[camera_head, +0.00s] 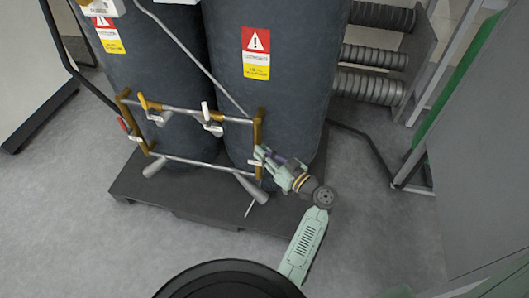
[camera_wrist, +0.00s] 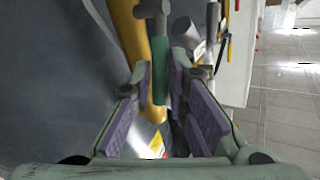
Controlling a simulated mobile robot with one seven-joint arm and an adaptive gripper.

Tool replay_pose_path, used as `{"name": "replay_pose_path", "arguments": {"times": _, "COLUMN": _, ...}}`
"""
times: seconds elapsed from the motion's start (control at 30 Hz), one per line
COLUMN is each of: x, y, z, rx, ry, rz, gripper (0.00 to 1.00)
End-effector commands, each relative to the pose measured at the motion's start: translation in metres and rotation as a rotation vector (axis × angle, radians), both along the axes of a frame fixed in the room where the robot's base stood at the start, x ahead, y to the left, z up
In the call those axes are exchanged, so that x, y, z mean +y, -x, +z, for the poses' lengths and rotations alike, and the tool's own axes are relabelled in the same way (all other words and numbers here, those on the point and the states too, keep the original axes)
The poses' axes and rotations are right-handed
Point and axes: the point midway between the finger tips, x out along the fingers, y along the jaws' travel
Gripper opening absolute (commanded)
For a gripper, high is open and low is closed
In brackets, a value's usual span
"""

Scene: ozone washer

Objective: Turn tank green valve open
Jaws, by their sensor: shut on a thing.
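The green valve handle (camera_wrist: 159,72) is a narrow green lever beside a brass-yellow pipe (camera_wrist: 132,35) in the wrist view. My gripper (camera_wrist: 164,85) has its purple pads on either side of the handle and is shut on it. In the head view my gripper (camera_head: 262,154) reaches from the right to the right-hand brass upright (camera_head: 257,132) of the pipe frame, low in front of the right tank (camera_head: 290,95). The green handle cannot be made out in the head view, where my fingers cover that spot.
A left tank (camera_head: 155,60) stands beside the right one on a dark pallet (camera_head: 205,205). Metal cross pipes carry a white-handled valve (camera_head: 207,113) and a red handle (camera_head: 123,125) at the left. Ribbed hoses (camera_head: 370,85) and a frame stand at right. Grey floor is open at front right.

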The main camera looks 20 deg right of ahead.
Motion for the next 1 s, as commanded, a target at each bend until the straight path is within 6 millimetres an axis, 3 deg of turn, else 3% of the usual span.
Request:
{"name": "replay_pose_path", "arguments": {"times": 0.97, "x": 0.0060, "y": -0.0039, "z": 0.0039, "rx": 0.076, "ry": 0.115, "rz": 0.000, "gripper": 0.00}}
{"name": "replay_pose_path", "arguments": {"times": 1.0, "x": 0.0060, "y": -0.0039, "z": 0.0039, "rx": 0.076, "ry": 0.115, "rz": 0.000, "gripper": 0.16}}
